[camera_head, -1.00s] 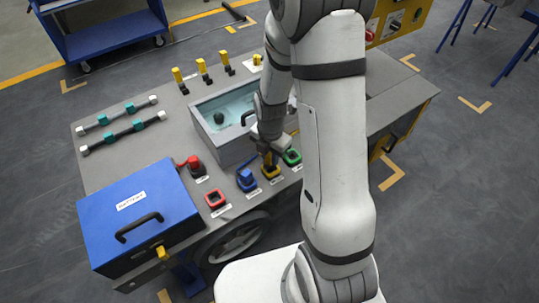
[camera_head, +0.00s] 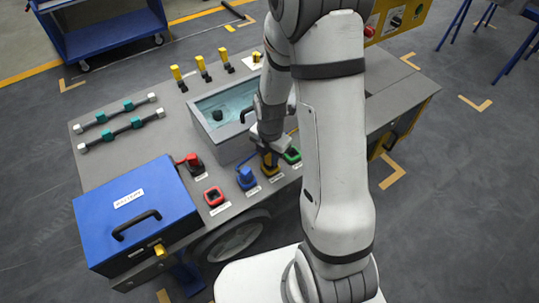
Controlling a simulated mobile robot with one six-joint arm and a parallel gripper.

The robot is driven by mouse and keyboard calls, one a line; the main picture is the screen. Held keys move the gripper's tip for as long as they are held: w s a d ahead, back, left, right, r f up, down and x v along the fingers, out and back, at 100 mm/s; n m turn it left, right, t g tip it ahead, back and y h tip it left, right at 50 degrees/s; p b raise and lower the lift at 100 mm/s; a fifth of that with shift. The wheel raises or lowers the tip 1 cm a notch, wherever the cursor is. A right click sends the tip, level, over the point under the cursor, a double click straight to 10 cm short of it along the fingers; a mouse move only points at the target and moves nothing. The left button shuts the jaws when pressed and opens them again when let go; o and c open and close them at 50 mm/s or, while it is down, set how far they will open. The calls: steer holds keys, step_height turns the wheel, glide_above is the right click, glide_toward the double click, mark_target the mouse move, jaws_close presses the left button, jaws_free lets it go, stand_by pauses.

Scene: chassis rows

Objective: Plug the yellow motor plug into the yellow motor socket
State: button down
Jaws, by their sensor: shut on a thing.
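My gripper (camera_head: 270,152) is shut on the yellow motor plug (camera_head: 268,160), a small dark-and-yellow block. It holds the plug down at the yellow motor socket (camera_head: 270,171), on the near edge of the grey chassis top. The plug stands about upright over the socket, and the socket's yellow rim shows beneath it. The fingers and the arm hide part of the plug. I cannot tell whether the plug is fully seated.
A blue plug (camera_head: 246,176) stands in its socket just left. An empty-looking red socket (camera_head: 213,196) and a red plug (camera_head: 192,162) are further left. A green socket (camera_head: 292,155) is close right. A blue battery box (camera_head: 130,205) and a grey bin (camera_head: 222,140) stand nearby.

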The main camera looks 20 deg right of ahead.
steer(key=shift+f+b, duration=0.4)
steer(key=shift+f, duration=0.2)
steer(key=c, duration=1.2)
jaws_free()
steer(key=shift+o, duration=0.2)
steer(key=shift+r, duration=0.15)
step_height(320, 180, up, 8)
steer(key=shift+f+p, duration=0.15)
steer(key=shift+p, duration=0.35)
